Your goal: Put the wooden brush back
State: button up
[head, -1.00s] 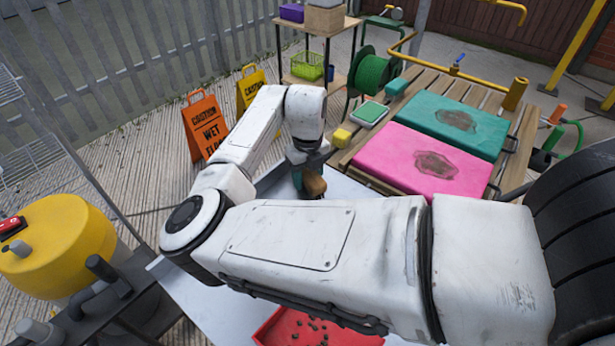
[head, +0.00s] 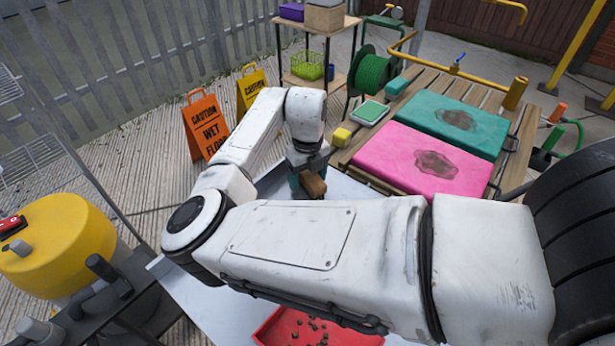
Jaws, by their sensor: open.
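The brown wooden brush (head: 314,185) shows just below my gripper (head: 308,170), near the far edge of the pale table top. It looks tilted, with its near end to the right. My gripper is open and points down close above the brush; whether they touch I cannot tell. A dark teal thing (head: 294,184) shows just left of the brush, mostly hidden; I cannot tell whether it is a holder or part of something else. My forearm covers much of the table top in front of them.
The pale table top (head: 200,300) holds a red tray (head: 275,335) with dark bits at the near edge. A slatted wooden table with pink (head: 400,150) and teal (head: 470,112) pads and a yellow sponge (head: 341,138) stands beyond. A yellow drum (head: 60,245) is at left.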

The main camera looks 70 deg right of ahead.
aim_at(307, 171)
notch_tip(307, 171, up, 12)
dwell(0.5)
jog(key=shift+r, duration=0.1)
